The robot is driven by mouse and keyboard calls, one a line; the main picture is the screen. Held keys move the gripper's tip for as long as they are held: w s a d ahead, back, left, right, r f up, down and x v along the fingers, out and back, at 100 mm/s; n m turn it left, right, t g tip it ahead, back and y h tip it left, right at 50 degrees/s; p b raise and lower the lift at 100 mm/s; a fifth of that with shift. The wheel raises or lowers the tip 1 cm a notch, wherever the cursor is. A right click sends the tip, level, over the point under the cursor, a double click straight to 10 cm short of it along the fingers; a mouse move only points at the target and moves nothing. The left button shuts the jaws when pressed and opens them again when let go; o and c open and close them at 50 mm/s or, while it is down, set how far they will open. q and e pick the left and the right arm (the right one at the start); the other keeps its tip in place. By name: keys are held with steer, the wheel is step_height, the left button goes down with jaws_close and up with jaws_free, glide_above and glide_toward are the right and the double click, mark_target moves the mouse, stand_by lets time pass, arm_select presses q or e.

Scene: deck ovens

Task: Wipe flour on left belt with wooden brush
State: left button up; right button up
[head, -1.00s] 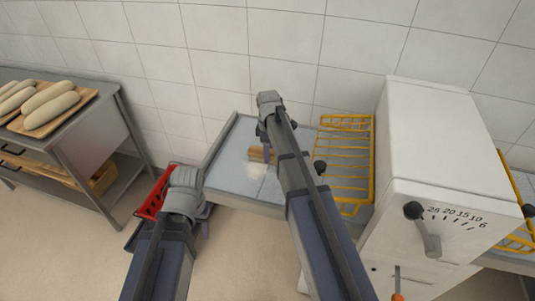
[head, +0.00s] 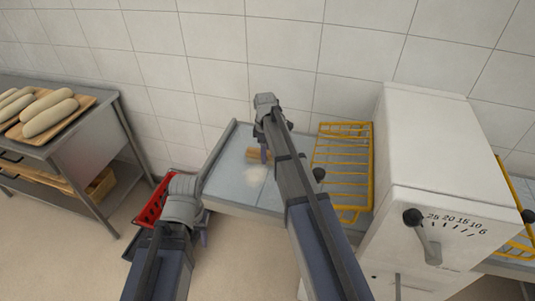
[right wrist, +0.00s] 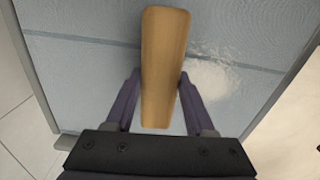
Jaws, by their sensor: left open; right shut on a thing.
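The wooden brush (right wrist: 163,65) is between the purple fingers of my right gripper (right wrist: 158,100), which is shut on it. In the head view the brush (head: 260,156) shows beside my right gripper (head: 266,150), over the left belt (head: 228,170). I cannot tell whether the brush touches the belt. A white flour patch (head: 256,174) lies on the belt near the brush; in the right wrist view the flour (right wrist: 210,80) is just right of the brush. My left gripper (head: 204,232) is low at the left, apart from the belt, open, its fingers mostly hidden.
A yellow wire guard (head: 343,160) stands right of the belt, beside the white machine housing (head: 435,140) with a lever and number scale. A red basket (head: 152,203) is by my left arm. A metal table (head: 95,130) with loaves (head: 50,116) stands at the left.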

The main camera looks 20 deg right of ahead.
steer(key=shift+s+a, duration=0.55)
steer(key=shift+s, duration=0.3)
steer(key=shift+s+a, duration=0.55)
steer(key=shift+s, duration=0.3)
steer(key=shift+s+a, duration=0.1)
steer(key=shift+s, duration=0.15)
steer(key=shift+s+a, duration=0.9)
steer(key=shift+s, duration=0.3)
steer(key=shift+s+a+f, duration=0.1)
steer(key=shift+s+a, duration=0.45)
steer(key=shift+s, duration=0.3)
steer(key=shift+s+a+f, duration=0.1)
steer(key=shift+s+a, duration=0.4)
steer(key=shift+s, duration=0.3)
steer(key=shift+s+a, duration=0.2)
steer(key=shift+s, duration=0.05)
jaws_close()
steer(key=shift+s+a+r, duration=0.1)
steer(key=shift+s+a, duration=0.3)
steer(key=shift+s, duration=0.2)
steer(key=shift+s+a+r, duration=0.1)
steer(key=shift+s+a, duration=0.3)
steer(key=shift+s, duration=0.15)
